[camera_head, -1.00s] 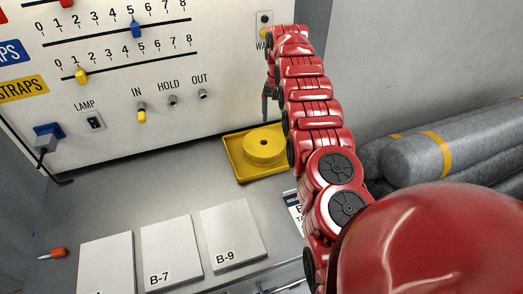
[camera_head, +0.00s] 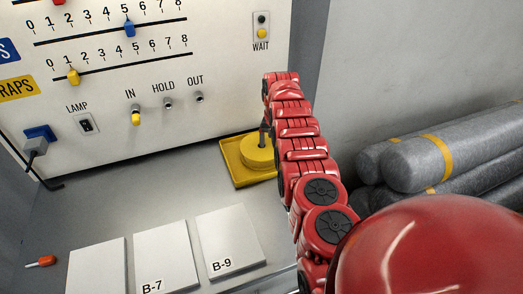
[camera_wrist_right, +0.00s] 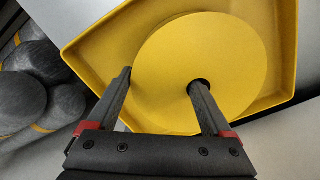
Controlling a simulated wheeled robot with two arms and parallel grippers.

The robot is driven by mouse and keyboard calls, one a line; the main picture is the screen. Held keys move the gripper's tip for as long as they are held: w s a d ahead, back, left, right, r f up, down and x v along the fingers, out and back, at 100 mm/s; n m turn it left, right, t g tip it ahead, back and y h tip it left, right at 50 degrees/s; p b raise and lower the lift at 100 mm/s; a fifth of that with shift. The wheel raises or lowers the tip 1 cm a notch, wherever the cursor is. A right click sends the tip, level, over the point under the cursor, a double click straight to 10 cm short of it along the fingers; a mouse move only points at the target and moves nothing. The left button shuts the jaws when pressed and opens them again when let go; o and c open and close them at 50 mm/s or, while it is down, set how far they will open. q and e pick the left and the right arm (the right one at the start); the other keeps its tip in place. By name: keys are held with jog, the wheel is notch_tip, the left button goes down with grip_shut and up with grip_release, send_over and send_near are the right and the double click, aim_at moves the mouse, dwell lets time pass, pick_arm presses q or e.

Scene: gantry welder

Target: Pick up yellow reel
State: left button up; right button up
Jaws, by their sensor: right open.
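The yellow reel (camera_head: 257,158) lies flat in a shallow yellow tray (camera_head: 236,178) on the grey bench. It also shows in the right wrist view (camera_wrist_right: 215,50), with the tray rim (camera_wrist_right: 288,45) around it. My right gripper (camera_head: 263,138) points down at the reel. In the right wrist view my gripper (camera_wrist_right: 161,79) is open, with one fingertip over the reel's dark centre hole and the other near its outer edge. I cannot tell how deep the fingertips reach. My left gripper is not in view.
A panel (camera_head: 225,70) with sliders and switches stands behind the bench. White cards (camera_head: 228,235) lie at the front, and an orange-handled tool (camera_head: 41,261) lies at the left. Grey rolls (camera_head: 430,160) with yellow bands lie at the right. The bench left of the tray is clear.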

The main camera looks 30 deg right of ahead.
jog(key=shift+f, duration=0.55)
grip_shut()
jog(key=shift+r, duration=0.1)
